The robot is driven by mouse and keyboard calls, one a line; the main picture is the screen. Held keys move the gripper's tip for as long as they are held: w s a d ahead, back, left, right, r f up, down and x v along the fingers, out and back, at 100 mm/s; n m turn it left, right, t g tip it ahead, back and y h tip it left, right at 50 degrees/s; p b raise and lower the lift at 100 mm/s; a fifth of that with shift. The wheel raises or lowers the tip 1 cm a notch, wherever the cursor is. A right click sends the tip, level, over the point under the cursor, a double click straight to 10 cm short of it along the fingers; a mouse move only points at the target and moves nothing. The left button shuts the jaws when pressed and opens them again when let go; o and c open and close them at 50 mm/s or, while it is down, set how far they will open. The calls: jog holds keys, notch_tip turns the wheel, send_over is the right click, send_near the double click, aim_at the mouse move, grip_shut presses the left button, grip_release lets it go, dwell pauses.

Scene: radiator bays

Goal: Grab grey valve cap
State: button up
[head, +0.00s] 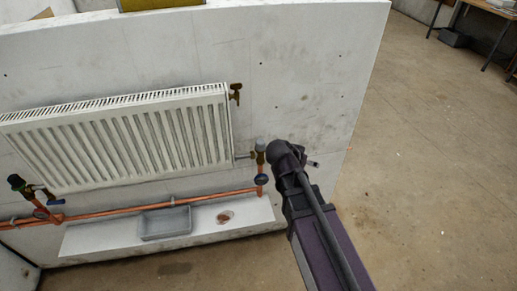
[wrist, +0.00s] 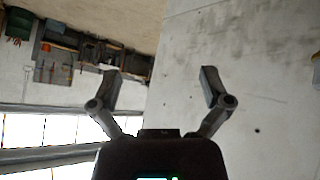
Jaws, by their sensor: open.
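The grey valve cap (head: 260,144) sits on top of the brass valve at the lower right corner of the radiator. It does not show clearly in the wrist view. My gripper (wrist: 159,80) is open, with its two fingers spread apart and nothing between them. In the head view, the dark end of my arm (head: 287,156) is just right of the cap in the picture. Its fingers are hard to make out there, and I cannot tell the distance in depth. The wrist view looks along the concrete wall and past it into the room.
The white radiator (head: 120,140) hangs on the concrete wall (head: 310,60). A copper pipe (head: 150,208) runs below, above a ledge with a grey tray (head: 166,223). Open floor (head: 430,150) lies right of the wall.

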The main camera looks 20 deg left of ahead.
aim_at(259, 143)
jog(key=s+a+t+y+b, duration=0.1)
jog(key=s+a+t+b, duration=0.1)
jog(key=a, duration=0.8)
jog(key=s+a+r+t+y+b, duration=0.1)
jog(key=s+a+t+b, duration=0.1)
jog(key=a, duration=0.8)
jog(key=shift+s+t+y, duration=0.3)
jog(key=shift+t+y, duration=0.1)
jog(key=shift+t, duration=0.4)
jog(key=b+x, duration=0.3)
jog(key=x, duration=0.4)
jog(key=shift+w+f, duration=0.15)
jog(key=shift+w, duration=0.1)
jog(key=shift+w+d+f+b, duration=0.15)
jog(key=shift+w+b, duration=0.15)
jog(key=shift+w, duration=0.2)
jog(key=shift+b+x, duration=0.85)
jog(key=shift+x, duration=1.75)
jog(key=shift+w, duration=0.1)
